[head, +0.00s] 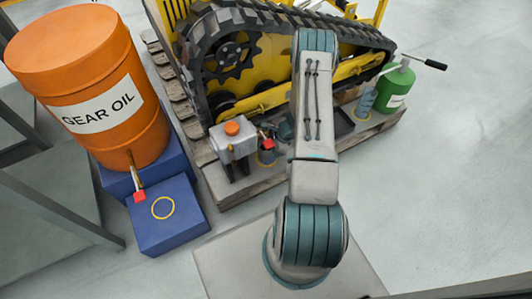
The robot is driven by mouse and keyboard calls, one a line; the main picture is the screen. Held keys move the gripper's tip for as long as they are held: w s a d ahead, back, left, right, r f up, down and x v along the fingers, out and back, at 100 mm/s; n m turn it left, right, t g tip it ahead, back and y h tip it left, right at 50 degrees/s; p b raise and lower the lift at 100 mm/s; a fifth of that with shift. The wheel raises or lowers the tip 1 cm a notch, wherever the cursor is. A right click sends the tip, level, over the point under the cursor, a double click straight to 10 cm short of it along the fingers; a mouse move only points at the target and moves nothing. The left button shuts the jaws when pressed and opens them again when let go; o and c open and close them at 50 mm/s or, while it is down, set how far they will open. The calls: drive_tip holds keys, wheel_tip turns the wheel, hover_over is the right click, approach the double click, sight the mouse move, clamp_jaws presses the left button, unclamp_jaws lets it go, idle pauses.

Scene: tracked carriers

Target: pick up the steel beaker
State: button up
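I cannot surely pick out the steel beaker in the head view. A small grey-blue ribbed cylinder (366,101) stands upright on the pallet to the right of my arm, beside the green can, but I cannot tell whether it is the beaker. My arm reaches away over the pallet. My gripper (280,131) seems to be the small dark shape just left of the forearm, mostly hidden by it. Its fingers are too small and covered to tell open from shut. A small red-topped thing (267,144) with a yellow ring below it is close by.
A white box with an orange cap (233,140) and a green can (396,90) stand there. Right-hand floor is clear.

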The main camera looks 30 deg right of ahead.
drive_tip(key=c, duration=1)
drive_tip(key=shift+c, duration=0.3)
drive_tip(key=shift+r, duration=0.1)
